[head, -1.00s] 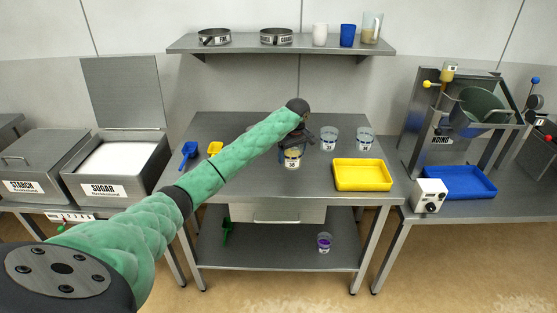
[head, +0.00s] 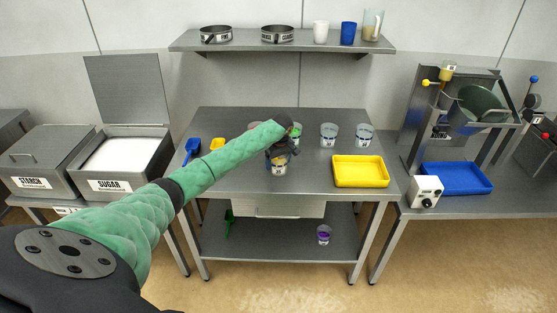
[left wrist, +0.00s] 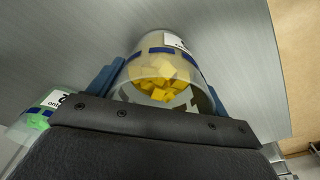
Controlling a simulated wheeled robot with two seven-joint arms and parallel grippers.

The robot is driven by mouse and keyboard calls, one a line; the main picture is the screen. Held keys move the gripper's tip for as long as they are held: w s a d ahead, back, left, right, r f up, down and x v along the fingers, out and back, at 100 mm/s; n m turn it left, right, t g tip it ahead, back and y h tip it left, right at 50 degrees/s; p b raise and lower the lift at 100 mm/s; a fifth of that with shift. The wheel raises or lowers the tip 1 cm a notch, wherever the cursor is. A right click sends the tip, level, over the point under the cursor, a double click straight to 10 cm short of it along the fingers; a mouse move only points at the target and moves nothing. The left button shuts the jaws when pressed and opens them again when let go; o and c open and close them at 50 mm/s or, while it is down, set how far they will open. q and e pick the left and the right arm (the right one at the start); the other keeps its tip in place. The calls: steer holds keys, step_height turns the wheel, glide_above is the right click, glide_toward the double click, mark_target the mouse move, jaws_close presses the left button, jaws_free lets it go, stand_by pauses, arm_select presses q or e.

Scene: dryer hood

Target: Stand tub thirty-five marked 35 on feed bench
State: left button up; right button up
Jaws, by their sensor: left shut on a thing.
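My left gripper (head: 279,155) is shut on a clear tub (head: 278,169) with yellow cubes inside and a white label. The label's number is too small to read surely. In the left wrist view the tub (left wrist: 160,62) sits between the two blue fingers, with the cubes showing inside. The tub is over the middle steel table (head: 235,181); I cannot tell whether it touches the top. To the right, a bench (head: 412,217) carries a machine with a hopper (head: 478,108). No bench is legibly marked as the feed bench. My right gripper is out of view.
A tub with green contents (head: 297,131) stands just behind my gripper. Two clear tubs (head: 329,134) (head: 364,134) stand to its right. A yellow tray (head: 360,184) lies at the table's front right. A blue tray (head: 456,191) and a control box (head: 426,192) occupy the right bench.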

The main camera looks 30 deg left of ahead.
arm_select(q)
steer(key=shift+d+f, duration=0.1)
steer(key=shift+f, duration=0.05)
steer(key=o, duration=1.1)
steer(key=shift+w, duration=0.1)
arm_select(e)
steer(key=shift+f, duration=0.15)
arm_select(q)
steer(key=shift+r+b, duration=0.35)
steer(key=shift+r, duration=0.05)
steer(key=r+b, duration=0.1)
steer(key=r, duration=0.2)
steer(key=r+b, duration=0.2)
steer(key=r, duration=0.1)
steer(key=d+r+b, duration=0.1)
steer(key=r, duration=0.2)
steer(key=shift+s+r, duration=0.25)
steer(key=shift+r, duration=0.05)
steer(key=shift+d+r+b, duration=0.15)
steer(key=shift+r+b, duration=0.25)
steer(key=shift+r, duration=0.5)
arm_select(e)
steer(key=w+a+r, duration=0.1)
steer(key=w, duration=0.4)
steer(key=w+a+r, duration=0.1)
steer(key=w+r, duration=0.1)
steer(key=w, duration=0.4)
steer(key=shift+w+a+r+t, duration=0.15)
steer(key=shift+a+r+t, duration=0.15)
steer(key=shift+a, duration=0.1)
